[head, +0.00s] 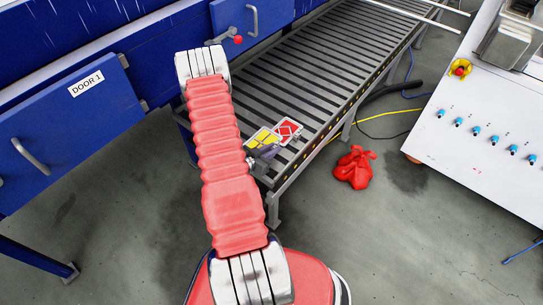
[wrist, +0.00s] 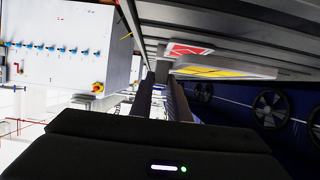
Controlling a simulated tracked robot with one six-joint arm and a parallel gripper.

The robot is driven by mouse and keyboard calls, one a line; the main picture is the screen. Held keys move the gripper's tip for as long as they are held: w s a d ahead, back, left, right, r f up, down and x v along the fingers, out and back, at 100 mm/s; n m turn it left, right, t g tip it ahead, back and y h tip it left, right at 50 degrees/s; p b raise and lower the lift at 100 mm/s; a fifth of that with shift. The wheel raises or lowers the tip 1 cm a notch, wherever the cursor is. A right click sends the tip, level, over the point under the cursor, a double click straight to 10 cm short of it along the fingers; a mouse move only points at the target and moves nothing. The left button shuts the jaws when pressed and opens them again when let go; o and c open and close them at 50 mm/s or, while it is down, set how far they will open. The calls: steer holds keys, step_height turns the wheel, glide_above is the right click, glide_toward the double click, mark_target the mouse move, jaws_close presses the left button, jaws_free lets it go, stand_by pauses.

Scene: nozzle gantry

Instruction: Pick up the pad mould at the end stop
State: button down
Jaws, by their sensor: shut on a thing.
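The pad mould (head: 285,131) is a flat light plate with one yellow and one red patterned pad. It is at the near end of the roller conveyor in the head view. My gripper (head: 264,152) is at its near edge, partly behind my red arm sleeve. In the wrist view the mould (wrist: 225,66) shows edge-on beyond the dark fingers of my gripper (wrist: 163,75), which are shut on its edge. I cannot tell whether the mould rests on the rollers or is just clear of them.
The roller conveyor (head: 318,65) runs away to the upper right. A blue cabinet (head: 75,110) with a door stands left of it. A crumpled red bag (head: 354,167) lies on the floor to the right. A white control panel (head: 480,125) stands at the right. Hoses cross the floor.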

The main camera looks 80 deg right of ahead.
steer(key=shift+r, duration=1.7)
steer(key=shift+s, duration=0.15)
